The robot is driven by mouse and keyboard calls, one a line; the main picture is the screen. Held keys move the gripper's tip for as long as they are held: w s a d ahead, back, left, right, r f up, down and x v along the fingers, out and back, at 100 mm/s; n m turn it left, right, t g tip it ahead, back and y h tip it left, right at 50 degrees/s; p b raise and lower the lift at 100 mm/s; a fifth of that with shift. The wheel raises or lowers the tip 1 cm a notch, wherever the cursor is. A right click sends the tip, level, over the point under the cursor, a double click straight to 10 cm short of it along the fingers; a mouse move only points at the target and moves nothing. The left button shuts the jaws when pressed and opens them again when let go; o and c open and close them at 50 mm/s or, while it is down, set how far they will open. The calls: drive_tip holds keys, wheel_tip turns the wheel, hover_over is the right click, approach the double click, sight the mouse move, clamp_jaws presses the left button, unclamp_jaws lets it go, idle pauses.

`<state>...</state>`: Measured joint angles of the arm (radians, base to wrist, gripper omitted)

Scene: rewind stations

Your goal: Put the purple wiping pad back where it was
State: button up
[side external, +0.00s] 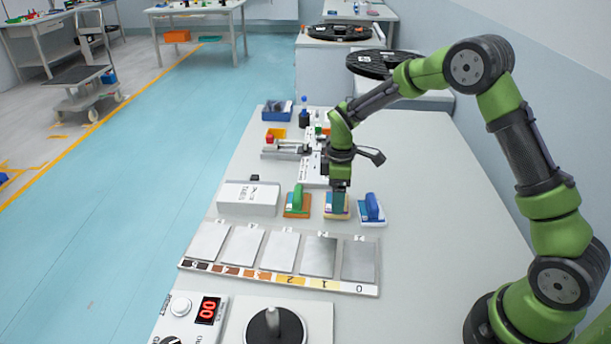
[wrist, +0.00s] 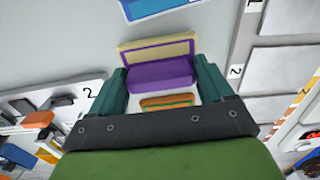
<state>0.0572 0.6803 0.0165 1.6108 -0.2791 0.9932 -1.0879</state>
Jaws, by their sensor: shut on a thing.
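The purple wiping pad (wrist: 160,75) has a purple grip and a cream-yellow base. My gripper (wrist: 160,82) is shut on it, with one teal finger at each end of the purple grip. In the side view the pad (side external: 336,212) is low over the table, between the two other pads and mostly hidden by my gripper (side external: 340,198). I cannot tell whether its base touches the table. An orange pad with a green grip (side external: 297,203) stands left of it. A blue pad (side external: 371,208) stands right of it.
A numbered board of grey plates (side external: 243,246) lies in front of the pads. A white box (side external: 249,198) stands to their left. Behind are a blue bin (side external: 277,112) and small fixtures. The table right of the blue pad is clear.

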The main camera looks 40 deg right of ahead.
drive_tip(key=shift+f, duration=0.25)
drive_tip(key=shift+f, duration=0.15)
drive_tip(key=o, duration=0.9)
drive_tip(key=s+a+r+m+t, duration=0.1)
drive_tip(key=s+r, duration=0.1)
drive_tip(key=r, duration=0.7)
drive_tip(key=s+r+m, duration=0.1)
drive_tip(key=s+r, duration=0.1)
drive_tip(key=r, duration=0.7)
drive_tip(key=s+a+r+m+t+y, duration=0.1)
drive_tip(key=s+a+r+m+t, duration=0.1)
drive_tip(key=s+m, duration=0.3)
drive_tip(key=s+a+r+m+t+y, duration=0.1)
drive_tip(key=s+m+t, duration=0.3)
drive_tip(key=s, duration=1)
drive_tip(key=shift+a+r+m, duration=0.7)
drive_tip(key=shift+r+m, duration=0.1)
drive_tip(key=shift+m, duration=0.2)
